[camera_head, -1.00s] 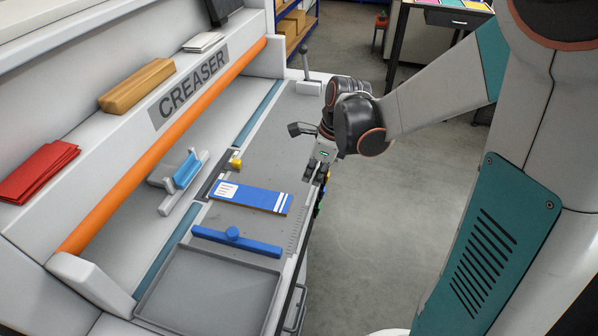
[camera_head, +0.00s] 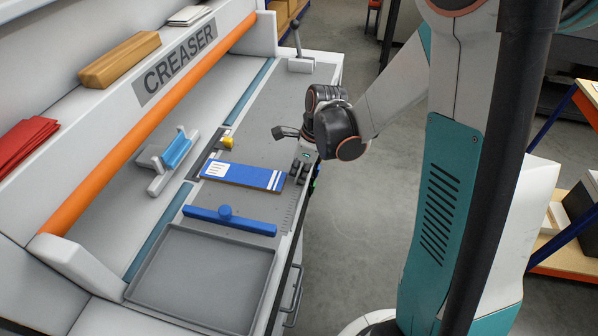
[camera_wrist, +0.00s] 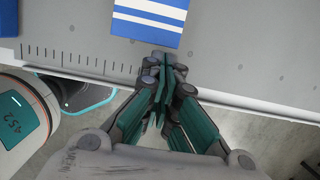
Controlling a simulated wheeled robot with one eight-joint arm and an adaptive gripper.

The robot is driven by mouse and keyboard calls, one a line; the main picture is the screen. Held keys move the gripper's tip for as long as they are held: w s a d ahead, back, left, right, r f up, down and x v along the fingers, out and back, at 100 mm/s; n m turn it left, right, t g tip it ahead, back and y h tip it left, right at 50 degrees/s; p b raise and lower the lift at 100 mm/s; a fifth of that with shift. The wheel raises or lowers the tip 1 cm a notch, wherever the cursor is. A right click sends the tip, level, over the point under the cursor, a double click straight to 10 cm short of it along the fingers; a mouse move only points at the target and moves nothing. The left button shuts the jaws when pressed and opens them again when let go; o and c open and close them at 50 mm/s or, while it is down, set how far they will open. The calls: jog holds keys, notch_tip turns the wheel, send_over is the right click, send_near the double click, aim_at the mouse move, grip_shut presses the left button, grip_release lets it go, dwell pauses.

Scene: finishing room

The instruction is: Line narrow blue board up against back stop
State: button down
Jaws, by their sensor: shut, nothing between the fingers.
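The narrow blue board (camera_head: 238,175) lies flat on the grey bed of the creaser, with a white label at its left end and white stripes at its right end. A dark strip (camera_head: 208,163) with a yellow knob (camera_head: 228,142) stands by its left end and looks like the back stop. I cannot tell whether board and strip touch. My gripper (camera_head: 299,172) is shut and empty, pointing down by the striped end near the bed's front edge. In the wrist view the shut fingertips (camera_wrist: 168,66) are just off the board's striped end (camera_wrist: 150,18); contact is unclear.
A blue bar with a round knob (camera_head: 230,220) lies across the bed in front of the board. A grey tray (camera_head: 250,308) is nearer. A light-blue piece on a grey holder (camera_head: 177,150) sits left. A lever (camera_head: 298,45) stands at the far end.

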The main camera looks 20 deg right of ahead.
aim_at(265, 172)
jog(key=w+a, duration=0.1)
jog(key=a, duration=0.1)
jog(key=w+a, duration=0.2)
jog(key=a, duration=0.1)
jog(key=w+a, duration=0.2)
jog(key=shift+w+a+b, duration=0.2)
jog(key=shift+b, duration=0.1)
